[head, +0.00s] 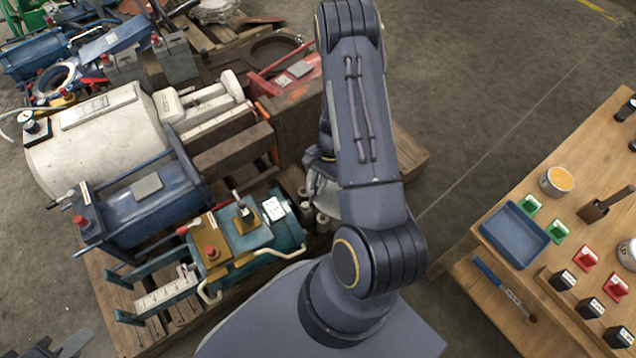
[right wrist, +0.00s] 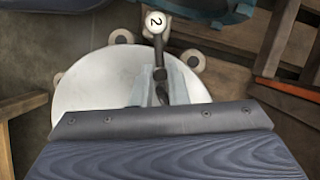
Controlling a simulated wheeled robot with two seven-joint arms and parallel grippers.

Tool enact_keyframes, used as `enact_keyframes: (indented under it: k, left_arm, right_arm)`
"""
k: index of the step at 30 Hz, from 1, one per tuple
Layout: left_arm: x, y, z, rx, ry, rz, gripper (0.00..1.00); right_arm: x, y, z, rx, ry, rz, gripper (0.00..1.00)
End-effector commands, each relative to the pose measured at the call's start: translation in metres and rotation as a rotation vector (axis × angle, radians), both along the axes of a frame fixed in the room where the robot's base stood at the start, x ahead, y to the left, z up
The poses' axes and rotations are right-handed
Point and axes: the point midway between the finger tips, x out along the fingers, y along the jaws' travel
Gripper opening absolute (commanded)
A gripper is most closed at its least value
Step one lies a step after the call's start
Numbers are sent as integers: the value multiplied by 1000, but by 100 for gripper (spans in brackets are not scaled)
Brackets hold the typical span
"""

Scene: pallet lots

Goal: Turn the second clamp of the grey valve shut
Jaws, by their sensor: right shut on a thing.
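The grey valve (right wrist: 85,95) shows in the right wrist view as a pale round body with ring-shaped lugs around its edge. In the head view a small part of the valve (head: 326,196) shows at the pallet's right side, mostly hidden by my right arm. The second clamp's lever (right wrist: 158,45) has a white knob marked 2 and points up in the right wrist view. My right gripper (right wrist: 160,88) is shut on this lever below the knob; in the head view the gripper (head: 316,164) is partly hidden. My left gripper (head: 68,346) is at the bottom left, away from the valve.
A teal machine (head: 262,235) with yellow plates and a blue cylinder unit (head: 150,205) crowd the pallet beside the valve. A white tank (head: 95,140) lies behind. A wooden bench (head: 500,190) with a blue tray (head: 515,236) stands at right. Open floor lies between.

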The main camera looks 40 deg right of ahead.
Motion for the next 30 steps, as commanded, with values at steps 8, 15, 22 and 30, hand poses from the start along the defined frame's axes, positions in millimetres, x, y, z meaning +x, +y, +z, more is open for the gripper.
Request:
enact_keyframes:
  k: [8,15,22,30]
  left_arm:
    - [0,0,-4,0,0,0,20]
    - [0,0,-3,0,0,0,20]
    - [0,0,-3,0,0,0,20]
    - [0,0,-2,0,0,0,20]
  right_arm:
    - [-13,-2,-1,1,0,-191,0]
    - [-14,-2,0,0,0,-222,0]
    - [-13,-1,0,-1,-1,-221,36]
    - [-13,-2,1,-1,-1,-221,36]
